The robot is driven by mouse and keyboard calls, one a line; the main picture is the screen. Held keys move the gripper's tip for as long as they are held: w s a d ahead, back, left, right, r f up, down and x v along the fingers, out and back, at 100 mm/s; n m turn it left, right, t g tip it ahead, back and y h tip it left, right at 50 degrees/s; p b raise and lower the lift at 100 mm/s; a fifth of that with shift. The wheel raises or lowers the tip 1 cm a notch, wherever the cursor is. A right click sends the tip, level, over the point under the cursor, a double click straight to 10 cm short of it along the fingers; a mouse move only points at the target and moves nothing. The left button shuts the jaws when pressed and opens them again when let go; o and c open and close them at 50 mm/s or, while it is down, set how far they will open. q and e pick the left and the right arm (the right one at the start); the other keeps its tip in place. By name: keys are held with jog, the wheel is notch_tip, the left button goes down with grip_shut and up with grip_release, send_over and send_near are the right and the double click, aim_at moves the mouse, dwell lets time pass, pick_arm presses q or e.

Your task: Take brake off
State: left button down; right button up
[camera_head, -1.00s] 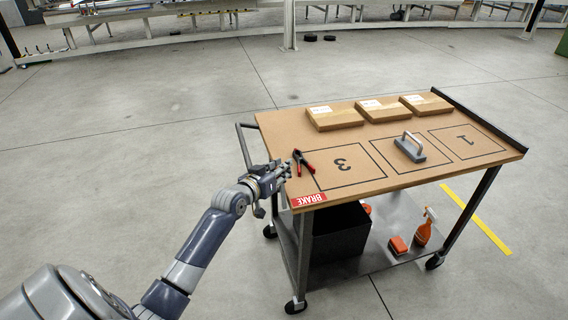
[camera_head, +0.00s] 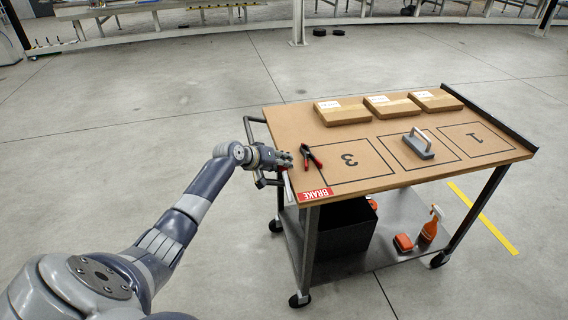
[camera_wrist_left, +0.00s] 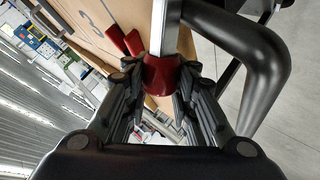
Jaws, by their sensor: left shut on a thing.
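The brake lever is a silver bar (camera_head: 288,186) at the near left corner of the cart, beside the red BRAKE label (camera_head: 316,194). In the left wrist view the silver bar (camera_wrist_left: 166,25) ends in a dark red grip (camera_wrist_left: 162,76). My left gripper (camera_head: 286,160) is shut on this red grip, with fingers on both sides of it; it also shows in the left wrist view (camera_wrist_left: 160,88). The fingers partly hide the grip in the head view. My right gripper is not in view.
The cart's black push handle (camera_head: 250,130) runs close to my left gripper. A red and black clamp (camera_head: 311,157) lies on the wooden top (camera_head: 290,125), just right of the gripper. Several cardboard boxes and a grey handled block (camera_head: 419,145) stand farther off. The floor around is clear.

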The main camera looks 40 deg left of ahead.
pick_arm(q)
jog(key=shift+s+a+f, duration=0.15)
jog(key=shift+f, duration=0.15)
jog(key=c, duration=1.3)
grip_release()
jog(key=shift+a, duration=0.1)
jog(key=shift+s+r, duration=0.1)
jog(key=shift+r, duration=0.05)
jog(key=shift+s+r, duration=0.1)
jog(key=shift+r, duration=0.1)
jog(key=v, duration=1.1)
jog(key=shift+s, duration=0.3)
jog(key=shift+a, duration=0.1)
